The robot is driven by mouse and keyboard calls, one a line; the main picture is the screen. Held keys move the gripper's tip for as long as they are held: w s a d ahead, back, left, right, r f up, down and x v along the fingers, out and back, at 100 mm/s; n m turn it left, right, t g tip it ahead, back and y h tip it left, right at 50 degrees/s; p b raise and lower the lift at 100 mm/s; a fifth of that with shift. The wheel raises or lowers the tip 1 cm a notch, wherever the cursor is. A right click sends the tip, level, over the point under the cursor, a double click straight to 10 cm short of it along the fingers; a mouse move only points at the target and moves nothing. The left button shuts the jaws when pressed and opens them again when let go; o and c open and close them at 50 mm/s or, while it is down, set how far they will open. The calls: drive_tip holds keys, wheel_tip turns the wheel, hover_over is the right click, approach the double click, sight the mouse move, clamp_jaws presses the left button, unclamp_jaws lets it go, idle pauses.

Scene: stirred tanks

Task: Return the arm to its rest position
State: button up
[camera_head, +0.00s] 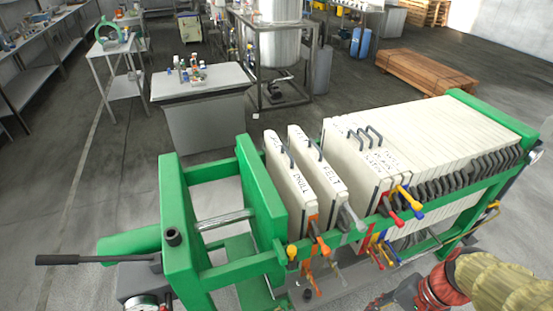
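My arm comes in at the lower right of the head view, with a cream-yellow sleeve-like link and a red ring. Beyond the ring, a grey end part that looks like my gripper (393,298) is cut by the bottom edge. Its fingers are not clear, so I cannot tell whether it is open or holds anything. It shows in front of the near side of a green-framed filter press (178,225). I cannot tell how far apart they are.
Press plates (430,130) stand packed at right; a few stand apart at left, with coloured handles (388,216) jutting towards me. A black lever (95,259) sticks out left. Behind are a grey table (205,112), a steel tank (280,55) and a wooden crate (425,72). Floor between is clear.

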drive_tip(key=w+d+r+n+t+h, duration=0.1)
drive_tip(key=w+r+n+t+h, duration=0.35)
drive_tip(key=r, duration=0.55)
drive_tip(key=a+r+n, duration=0.4)
drive_tip(key=a+r, duration=0.2)
drive_tip(key=r, duration=0.1)
drive_tip(key=shift+r+n+t, duration=0.3)
drive_tip(key=shift+n+t, duration=0.05)
drive_tip(key=shift+t, duration=0.1)
drive_tip(key=shift+y, duration=0.25)
